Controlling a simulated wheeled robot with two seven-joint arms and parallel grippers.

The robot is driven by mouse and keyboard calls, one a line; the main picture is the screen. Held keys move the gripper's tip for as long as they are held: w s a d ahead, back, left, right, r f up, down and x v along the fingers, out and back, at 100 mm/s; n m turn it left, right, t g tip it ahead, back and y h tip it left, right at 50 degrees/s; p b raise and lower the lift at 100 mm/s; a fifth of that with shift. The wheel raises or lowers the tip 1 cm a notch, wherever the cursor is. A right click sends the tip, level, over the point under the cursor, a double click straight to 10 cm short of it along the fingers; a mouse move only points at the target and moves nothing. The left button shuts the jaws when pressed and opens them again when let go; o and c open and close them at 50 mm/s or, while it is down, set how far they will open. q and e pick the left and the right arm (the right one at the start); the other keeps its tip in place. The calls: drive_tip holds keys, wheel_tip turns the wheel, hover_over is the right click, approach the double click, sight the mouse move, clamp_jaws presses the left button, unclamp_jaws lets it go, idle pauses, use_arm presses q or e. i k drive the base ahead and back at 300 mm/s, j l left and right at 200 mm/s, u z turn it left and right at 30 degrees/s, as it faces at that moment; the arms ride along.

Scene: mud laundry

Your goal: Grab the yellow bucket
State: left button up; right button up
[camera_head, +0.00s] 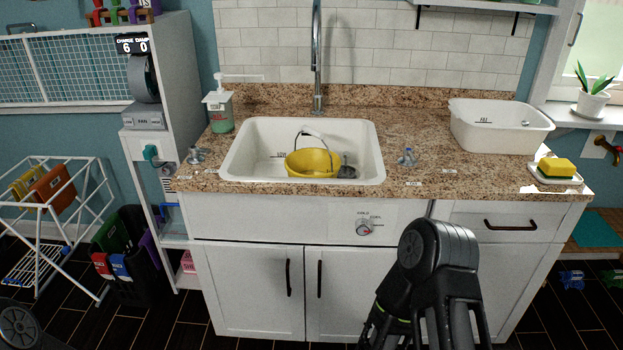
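The yellow bucket (313,163) sits inside the white sink (245,160), in its right-middle part. Its thin handle stands up in an arch above the rim, with a pale grip at the top. The sink's front rim hides the bucket's lowest part. My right arm rises at the lower right in front of the cabinet, apart from the bucket, with its links bent downward. Its gripper does not show. My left gripper is not in view either.
The tall faucet (317,60) stands behind the sink. A soap dispenser (219,108) stands at the left, and a white basin (500,127) and yellow sponge (556,167) at the right. The counter between is mostly clear.

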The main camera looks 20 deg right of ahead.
sight(309, 162)
drive_tip(key=z, duration=0.4)
drive_tip(key=i+j+z, duration=0.1)
drive_tip(key=z, duration=0.35)
drive_tip(key=j+z, duration=0.2)
drive_tip(key=z, duration=0.2)
drive_tip(key=i+j+z, duration=0.1)
drive_tip(key=z, duration=0.3)
drive_tip(key=j+z, duration=0.35)
drive_tip(key=j, duration=0.5)
drive_tip(key=j+z, duration=0.35)
drive_tip(key=j, duration=0.5)
drive_tip(key=k, duration=0.05)
